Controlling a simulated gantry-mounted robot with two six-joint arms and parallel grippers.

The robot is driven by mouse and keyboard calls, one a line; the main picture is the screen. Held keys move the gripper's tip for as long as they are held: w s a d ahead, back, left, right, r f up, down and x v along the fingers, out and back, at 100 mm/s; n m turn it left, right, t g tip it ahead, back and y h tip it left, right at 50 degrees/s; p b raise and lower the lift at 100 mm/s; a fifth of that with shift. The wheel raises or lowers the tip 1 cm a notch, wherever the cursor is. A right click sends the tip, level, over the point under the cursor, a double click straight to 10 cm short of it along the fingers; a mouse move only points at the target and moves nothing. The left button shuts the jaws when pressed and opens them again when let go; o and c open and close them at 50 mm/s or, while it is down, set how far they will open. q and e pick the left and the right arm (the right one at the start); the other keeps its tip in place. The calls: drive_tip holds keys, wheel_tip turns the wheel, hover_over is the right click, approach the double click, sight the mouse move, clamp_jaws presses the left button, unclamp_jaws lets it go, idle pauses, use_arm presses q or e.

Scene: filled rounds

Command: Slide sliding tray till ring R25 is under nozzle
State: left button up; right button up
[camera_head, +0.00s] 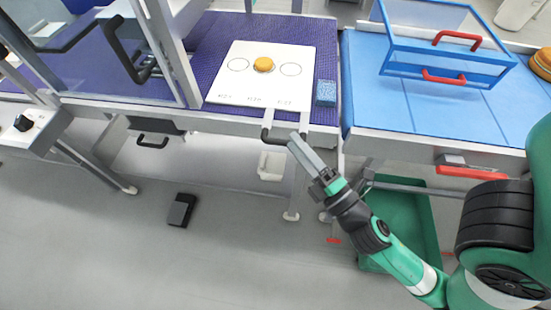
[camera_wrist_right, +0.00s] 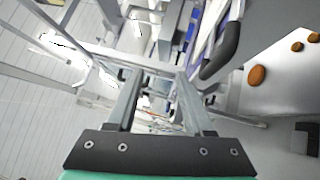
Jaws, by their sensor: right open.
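The white sliding tray (camera_head: 225,90) lies on the purple belt in the head view. It has three rings in a row; the middle one holds an orange round (camera_head: 263,65), and the left ring (camera_head: 238,65) and right ring (camera_head: 290,69) are empty. The labels below are too small to read surely. A dark handle (camera_head: 268,126) projects from the tray's front edge. My right gripper (camera_head: 295,141) is at the handle's right end; contact cannot be told. Its fingers stand apart in the right wrist view (camera_wrist_right: 160,76). I cannot make out the nozzle. My left gripper is not in view.
A blue sponge-like block (camera_head: 325,92) sits right of the tray. A metal guard frame (camera_head: 168,50) stands to its left. A blue table (camera_head: 400,110) with a clear, red-handled cover (camera_head: 440,50) is at right. A green bin (camera_head: 405,205) is below.

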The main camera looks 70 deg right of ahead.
wheel_tip(320, 180, down, 8)
drive_tip(key=s+g+b, duration=0.1)
drive_tip(key=s+b, duration=0.1)
drive_tip(key=b, duration=0.1)
use_arm(q)
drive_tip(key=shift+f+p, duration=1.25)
drive_tip(key=shift+p, duration=0.3)
use_arm(e)
drive_tip(key=shift+r+x, duration=0.2)
drive_tip(key=shift+x, duration=5.8)
drive_tip(key=shift+s+r, duration=0.1)
drive_tip(key=shift+r, duration=0.05)
clamp_jaws()
